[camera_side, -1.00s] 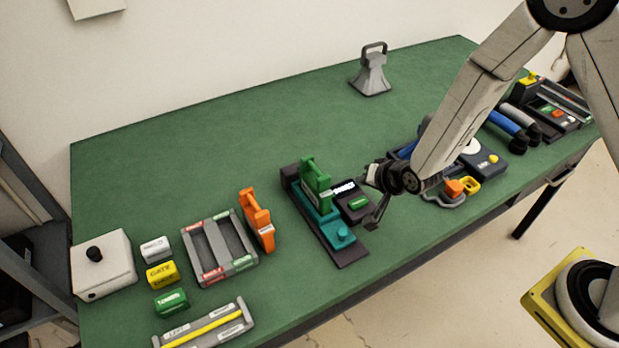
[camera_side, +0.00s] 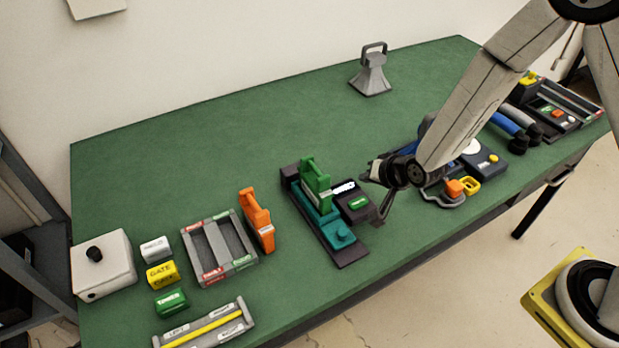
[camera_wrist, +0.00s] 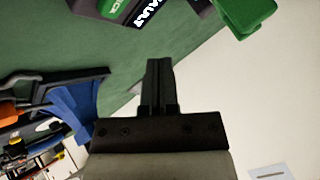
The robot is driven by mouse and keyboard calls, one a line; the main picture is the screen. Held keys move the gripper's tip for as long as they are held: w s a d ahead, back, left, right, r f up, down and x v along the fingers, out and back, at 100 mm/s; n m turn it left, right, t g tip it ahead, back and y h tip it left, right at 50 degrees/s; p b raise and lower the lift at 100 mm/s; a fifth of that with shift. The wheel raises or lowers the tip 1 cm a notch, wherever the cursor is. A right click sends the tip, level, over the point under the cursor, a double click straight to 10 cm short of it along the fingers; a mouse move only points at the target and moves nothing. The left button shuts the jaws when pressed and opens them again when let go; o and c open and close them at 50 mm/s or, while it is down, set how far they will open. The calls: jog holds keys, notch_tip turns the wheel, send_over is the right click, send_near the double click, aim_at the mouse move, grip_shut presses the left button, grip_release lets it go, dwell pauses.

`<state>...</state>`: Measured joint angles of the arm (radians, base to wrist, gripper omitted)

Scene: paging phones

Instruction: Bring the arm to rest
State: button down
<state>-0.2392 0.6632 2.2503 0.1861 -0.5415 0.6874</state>
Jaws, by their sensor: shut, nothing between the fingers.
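My gripper (camera_side: 373,172) is in the side view, above the front part of the green table (camera_side: 250,140), just right of the dark base with the green handset. In the wrist view its fingers (camera_wrist: 160,70) are together with nothing between them. My arm reaches in from the upper right. The gripper touches nothing that I can make out. Part of the blue-and-black unit behind the wrist is hidden by the arm.
The green handset (camera_side: 316,185) stands on a teal and dark base. An orange handset (camera_side: 257,218), a grey frame (camera_side: 238,264) and a white box (camera_side: 101,263) lie left. A grey bell-shaped weight (camera_side: 371,78) stands at the back. The table's back middle is clear.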

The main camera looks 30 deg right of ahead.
jog(key=s+d+r+n+g, duration=0.3)
jog(key=s+d+r, duration=0.1)
jog(key=s, duration=0.3)
jog(key=s+d+r+n+g+h, duration=0.1)
jog(key=s+d+r+n+g, duration=0.2)
jog(key=s, duration=0.5)
notch_tip(320, 180, up, 3)
jog(key=shift+s+d+f+n, duration=0.25)
jog(key=shift+d+n, duration=0.45)
jog(key=shift+d, duration=0.25)
